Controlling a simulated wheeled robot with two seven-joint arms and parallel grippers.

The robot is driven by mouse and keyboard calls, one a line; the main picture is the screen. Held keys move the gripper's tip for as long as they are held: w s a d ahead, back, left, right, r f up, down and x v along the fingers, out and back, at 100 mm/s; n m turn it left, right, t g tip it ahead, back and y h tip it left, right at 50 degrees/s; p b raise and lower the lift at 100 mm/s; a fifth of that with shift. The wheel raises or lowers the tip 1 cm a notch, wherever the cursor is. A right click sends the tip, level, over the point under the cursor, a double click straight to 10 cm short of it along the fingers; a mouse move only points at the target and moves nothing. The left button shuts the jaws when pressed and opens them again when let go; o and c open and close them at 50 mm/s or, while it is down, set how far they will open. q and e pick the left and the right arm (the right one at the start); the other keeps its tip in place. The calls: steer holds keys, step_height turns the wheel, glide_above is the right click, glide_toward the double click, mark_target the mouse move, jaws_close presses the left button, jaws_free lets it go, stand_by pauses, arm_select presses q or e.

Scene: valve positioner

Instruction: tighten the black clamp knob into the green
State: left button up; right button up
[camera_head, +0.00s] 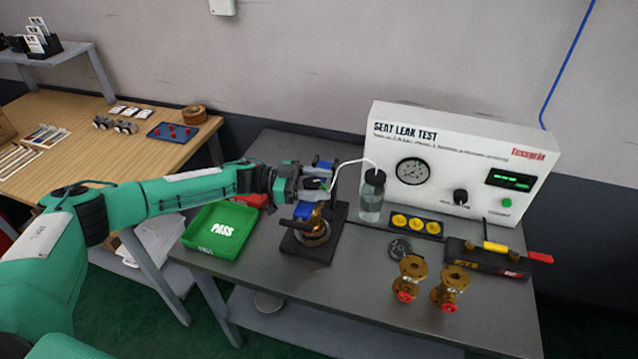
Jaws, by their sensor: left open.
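My left gripper (316,184) reaches in from the left and is open at the top of a black clamp fixture (312,250) on the grey bench. Blue parts (304,211) show above and below the jaws. A brass valve (314,226) sits in the fixture under the gripper, on a round metal seat. A black bar-like part (289,223) sticks out to the left below the jaws. The clamp knob is not clearly distinguishable; the gripper hides the fixture's top. I cannot tell whether the jaws touch it. No green mark on the fixture is readable. My right gripper is not in view.
A green PASS tray (222,229) and a red object (251,200) lie left of the fixture. A bottle (372,197) with a white tube stands right of it, before the white SEAT LEAK TEST box (440,150). Two brass valves (410,272) (450,284) stand at front right.

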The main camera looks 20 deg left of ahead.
arm_select(q)
steer(key=s+a+b, duration=0.2)
steer(key=a+b, duration=0.2)
steer(key=a, duration=0.9)
steer(key=shift+s+a, duration=0.15)
steer(key=shift+a, duration=0.2)
